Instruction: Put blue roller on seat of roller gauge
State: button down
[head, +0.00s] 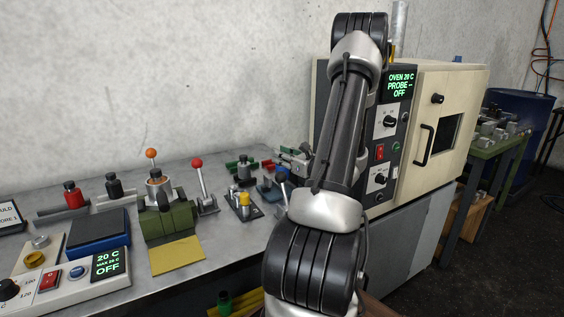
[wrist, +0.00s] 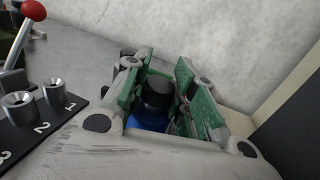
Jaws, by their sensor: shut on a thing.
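The blue roller (wrist: 150,122), with a black knob on top, sits between the green-padded fingers of my gripper (wrist: 165,95) in the wrist view. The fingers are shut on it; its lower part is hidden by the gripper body. In the head view my gripper (head: 294,156) is partly hidden behind my arm, over the back right of the bench, and I cannot make out the roller there. I cannot tell for sure which fixture is the roller gauge. Lever fixtures stand on the bench: a green one with an orange ball (head: 170,220) and one with a red ball (head: 206,206).
A dark plate with numbered metal cups (wrist: 40,118) is left of my gripper; it bears a yellow-topped piece in the head view (head: 243,200). Red (head: 73,195) and black (head: 114,186) pieces stand at left. The oven (head: 440,120) stands close on the right.

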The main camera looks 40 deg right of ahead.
jog(key=shift+f, duration=0.8)
jog(key=shift+f, duration=0.15)
jog(key=c, duration=1.2)
grip_release()
jog(key=shift+r, duration=0.2)
jog(key=s, duration=1.2)
jog(key=shift+d, duration=0.15)
